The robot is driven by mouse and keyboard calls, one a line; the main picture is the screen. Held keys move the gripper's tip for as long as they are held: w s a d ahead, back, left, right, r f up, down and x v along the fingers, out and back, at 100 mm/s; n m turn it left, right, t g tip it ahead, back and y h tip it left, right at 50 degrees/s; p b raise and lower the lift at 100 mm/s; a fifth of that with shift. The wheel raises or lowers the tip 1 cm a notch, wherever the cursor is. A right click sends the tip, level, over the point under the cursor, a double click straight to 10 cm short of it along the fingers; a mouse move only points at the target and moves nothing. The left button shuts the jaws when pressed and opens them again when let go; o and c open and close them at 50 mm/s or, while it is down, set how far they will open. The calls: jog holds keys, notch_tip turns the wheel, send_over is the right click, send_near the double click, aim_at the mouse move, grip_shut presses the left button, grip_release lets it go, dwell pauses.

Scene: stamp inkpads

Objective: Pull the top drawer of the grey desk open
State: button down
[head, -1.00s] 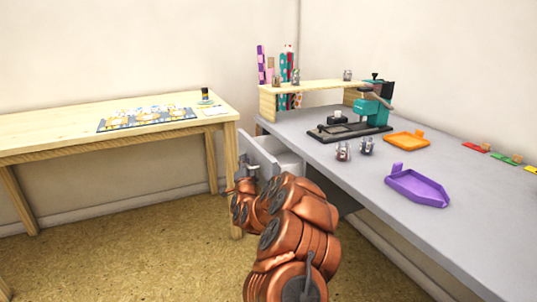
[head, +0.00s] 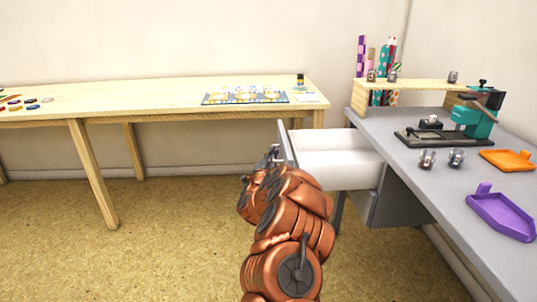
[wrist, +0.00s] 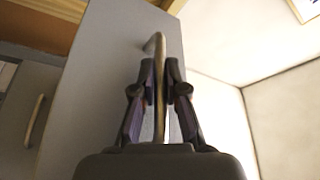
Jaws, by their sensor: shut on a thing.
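The grey desk (head: 412,140) stands at the right in the head view. Its top drawer (head: 335,168) is pulled well out, and its white inside shows, with nothing visible in it. My gripper (head: 272,155) is at the outer side of the drawer front, partly hidden by my arm. In the wrist view my gripper (wrist: 160,95) has its two dark fingers closed around the handle (wrist: 158,50) of the grey drawer front (wrist: 105,75).
A lower front with its own handle (wrist: 36,118) shows at the left of the wrist view. A wooden table (head: 150,99) stands along the back wall. On the desk are a teal press (head: 472,122), a purple tray (head: 500,213) and an orange tray (head: 508,160). The floor at left is open.

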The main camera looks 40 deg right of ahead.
jog(key=c, duration=1.5)
grip_release()
jog(key=shift+w, duration=0.1)
jog(key=shift+a, duration=0.1)
jog(key=shift+v, duration=6)
